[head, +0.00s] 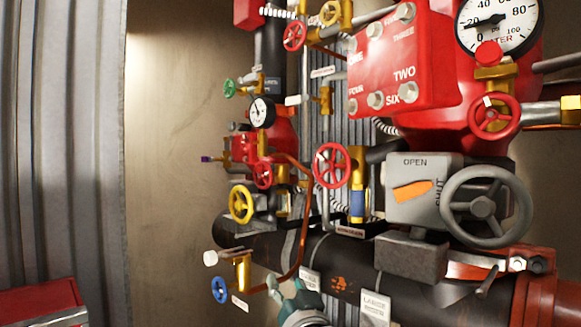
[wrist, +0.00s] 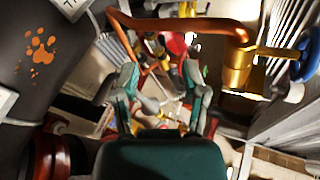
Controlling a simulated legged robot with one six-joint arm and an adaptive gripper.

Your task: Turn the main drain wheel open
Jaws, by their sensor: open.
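Several handwheels show in the head view, and I cannot read for sure which tag marks the main drain. A red wheel (head: 332,165) sits on a brass valve (head: 357,185) at the middle, with a small tag (head: 350,232) below it, on the pipe. A blue wheel (head: 220,290) is at lower left; it also shows at the right edge of the wrist view (wrist: 304,55). My gripper (head: 287,292) is low in the head view, in front of the black pipe and below the red wheel. In the wrist view its teal fingers (wrist: 163,98) are apart, with nothing held between them.
A large grey wheel (head: 486,207) on an OPEN/SHUT box (head: 423,190) is at right. A yellow wheel (head: 241,204) is at left. A copper tube (head: 300,225) runs down near my gripper. The black pipe (head: 340,262) crosses below. Bare wall (head: 170,140) is at left.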

